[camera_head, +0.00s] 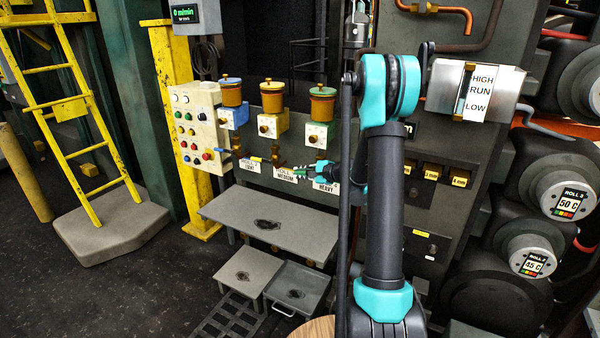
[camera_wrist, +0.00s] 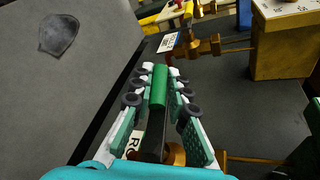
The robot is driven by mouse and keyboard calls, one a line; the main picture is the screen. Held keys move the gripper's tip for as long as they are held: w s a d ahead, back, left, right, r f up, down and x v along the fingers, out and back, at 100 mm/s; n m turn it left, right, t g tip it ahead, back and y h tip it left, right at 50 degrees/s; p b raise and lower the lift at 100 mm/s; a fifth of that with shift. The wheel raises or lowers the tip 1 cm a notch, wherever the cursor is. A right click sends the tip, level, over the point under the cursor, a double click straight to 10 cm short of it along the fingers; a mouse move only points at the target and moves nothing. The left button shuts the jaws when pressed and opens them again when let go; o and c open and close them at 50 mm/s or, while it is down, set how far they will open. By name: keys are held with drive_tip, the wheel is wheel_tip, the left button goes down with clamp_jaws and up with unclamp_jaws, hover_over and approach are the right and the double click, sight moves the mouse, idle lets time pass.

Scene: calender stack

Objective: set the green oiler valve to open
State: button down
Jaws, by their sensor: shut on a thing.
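The green oiler valve handle (camera_wrist: 158,88) lies lengthwise between my fingers in the wrist view. A dark stem (camera_wrist: 154,135) runs from it toward the bottom of that view. My gripper (camera_wrist: 160,78) is shut on this handle, with a finger pad on either side.
The yellow valve handle (camera_head: 260,159) and blue valve handle (camera_head: 222,150) are to the left. A grey table (camera_head: 225,213) stands below the valves.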

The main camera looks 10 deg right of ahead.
drive_tip(key=shift+s+d+f+n+g+h, duration=0.15)
drive_tip(key=shift+s+d+f+g+h, duration=0.1)
drive_tip(key=shift+f+g+h, duration=0.5)
drive_tip(key=shift+s+d+f+n+g+h, duration=0.2)
drive_tip(key=shift+f+g+h, duration=0.25)
drive_tip(key=shift+g+h, duration=0.5)
drive_tip(key=shift+s+d+f+n+g+h, duration=0.15)
drive_tip(key=shift+d+f+g+h, duration=0.1)
drive_tip(key=shift+f+g+h, duration=0.6)
drive_tip(key=shift+r+h, duration=0.15)
drive_tip(key=shift+h, duration=0.1)
drive_tip(key=c, duration=1.5)
unclamp_jaws()
drive_tip(key=shift+w+r+t, duration=0.1)
drive_tip(key=shift+r+t, duration=0.05)
drive_tip(key=shift+t, duration=0.1)
